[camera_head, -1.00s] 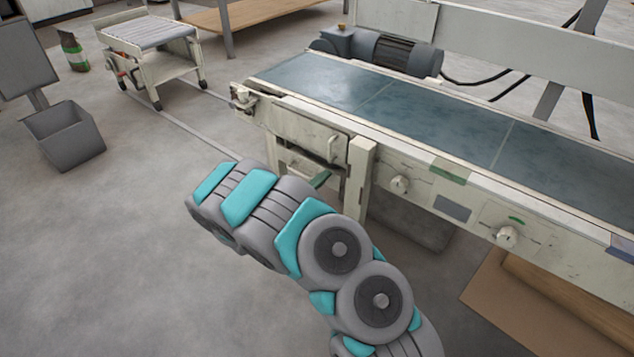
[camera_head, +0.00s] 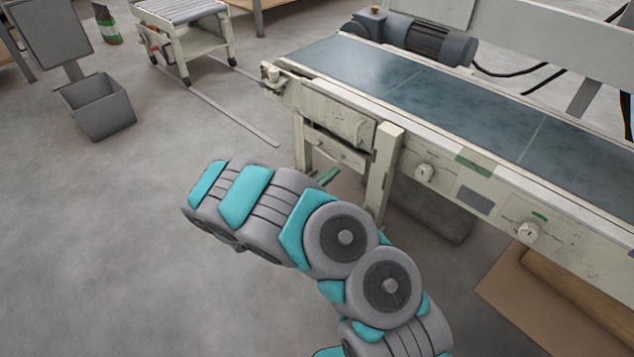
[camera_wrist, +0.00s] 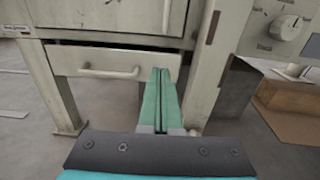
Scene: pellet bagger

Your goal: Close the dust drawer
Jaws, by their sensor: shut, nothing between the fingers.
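The dust drawer, a pale low drawer front with a bar handle, sits under the conveyor's end between two legs. It shows in the head view (camera_head: 338,152) and fills the middle of the wrist view (camera_wrist: 75,60). A dark gap runs along its top; how far it stands out is hard to tell. My gripper's green fingers (camera_wrist: 162,76) are shut and empty, pointing at the right part of the drawer front, right of the handle. They cover part of it, and I cannot tell if they touch. In the head view, my gripper (camera_head: 328,177) is mostly hidden behind my arm.
Above the drawer is a panel (camera_head: 325,112) with a handle, below the conveyor belt (camera_head: 440,95). A white leg (camera_head: 383,175) stands close right of the fingers. Knobs (camera_head: 424,172) and cardboard (camera_head: 530,300) lie further right.

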